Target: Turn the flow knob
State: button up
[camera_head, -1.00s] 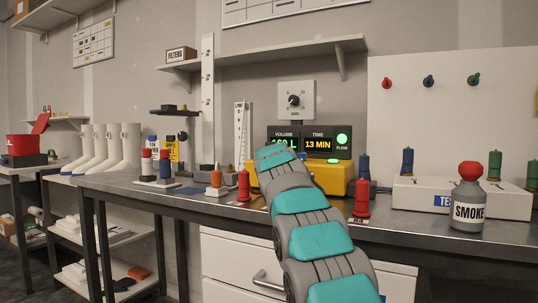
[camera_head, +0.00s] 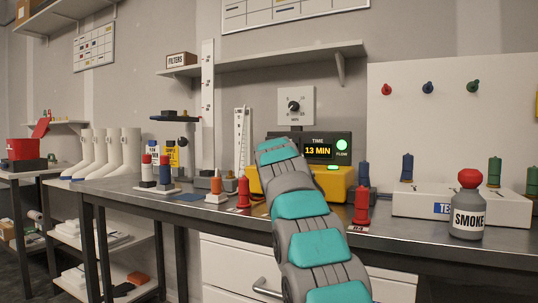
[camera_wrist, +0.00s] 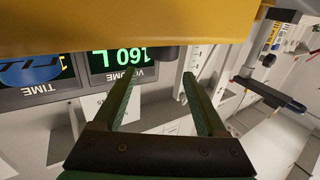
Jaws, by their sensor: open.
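A black round knob (camera_head: 294,106) with a pointer sits on a white scale plate on the wall, above the display. No word on it clearly says flow. The yellow unit (camera_head: 340,184) stands on the bench below, under a dark display (camera_head: 318,150) with a green light marked FLOW (camera_head: 342,145). My gripper is hidden behind my arm in the head view. In the wrist view, which is upside down, my gripper (camera_wrist: 158,75) is open and empty. A short dark cylinder (camera_wrist: 170,52) shows just beyond the fingertips, against the yellow unit (camera_wrist: 130,22); I cannot tell what it is.
Red pegs (camera_head: 361,205) stand along the bench front. A SMOKE bottle (camera_head: 467,208) and a white rack (camera_head: 415,203) are at the right. A shelf (camera_head: 270,58) crosses the wall above.

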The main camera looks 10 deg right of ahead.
jog(key=s+r+b, duration=0.1)
jog(key=s+b, duration=0.1)
jog(key=s, duration=1.4)
jog(key=shift+r, duration=0.4)
dwell(0.3)
